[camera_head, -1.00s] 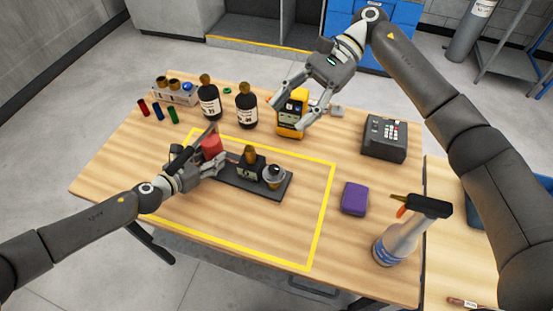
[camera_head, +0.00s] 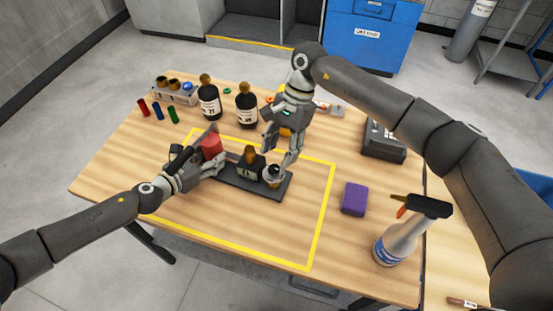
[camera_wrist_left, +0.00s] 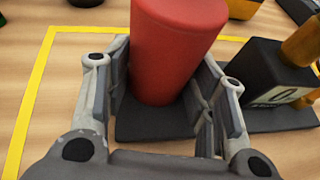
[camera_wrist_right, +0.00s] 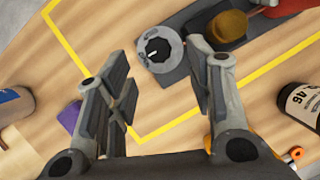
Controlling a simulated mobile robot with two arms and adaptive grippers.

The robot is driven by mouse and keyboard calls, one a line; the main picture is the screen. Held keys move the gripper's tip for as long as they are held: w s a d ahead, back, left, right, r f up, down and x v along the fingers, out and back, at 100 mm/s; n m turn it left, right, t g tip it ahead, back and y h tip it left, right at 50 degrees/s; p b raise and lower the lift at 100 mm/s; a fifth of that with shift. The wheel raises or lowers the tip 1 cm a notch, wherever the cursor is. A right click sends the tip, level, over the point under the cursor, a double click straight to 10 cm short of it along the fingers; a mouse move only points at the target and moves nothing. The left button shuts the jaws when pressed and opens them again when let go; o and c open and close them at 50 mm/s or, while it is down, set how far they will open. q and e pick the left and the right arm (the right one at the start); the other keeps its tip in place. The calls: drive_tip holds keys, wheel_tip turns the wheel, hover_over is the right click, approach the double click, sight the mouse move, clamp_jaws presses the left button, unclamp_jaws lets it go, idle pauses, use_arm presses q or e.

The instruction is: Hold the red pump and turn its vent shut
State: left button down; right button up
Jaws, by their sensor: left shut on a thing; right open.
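The red pump (camera_head: 211,146) is a red cylinder at the left end of a dark base plate (camera_head: 232,184). My left gripper (camera_head: 203,160) is shut on it; in the left wrist view its fingers sit on both sides of the red cylinder (camera_wrist_left: 175,45). A black block with a brass top (camera_head: 249,160) stands mid-plate. The round vent knob (camera_head: 272,175) is at the plate's right end; it shows a black dial with a white mark in the right wrist view (camera_wrist_right: 160,48). My right gripper (camera_head: 280,154) is open and empty, pointing down close above and behind the knob.
Yellow tape (camera_head: 322,220) outlines the work area. A purple block (camera_head: 354,199) and a spray bottle (camera_head: 399,240) are to the right. The tabletop in front of the plate is clear.

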sight(274, 167)
drive_tip(key=shift+x, duration=1.85)
drive_tip(key=c, duration=1)
drive_tip(key=shift+c, duration=0.2)
drive_tip(key=shift+m, duration=0.3)
drive_tip(key=shift+s+d+m+t+y, duration=0.1)
drive_tip(key=shift+m+t+y, duration=0.25)
drive_tip(key=shift+m, duration=0.75)
drive_tip(key=shift+s+m+t+y, duration=0.1)
drive_tip(key=shift+m+t+y, duration=0.35)
drive_tip(key=shift+m, duration=1.05)
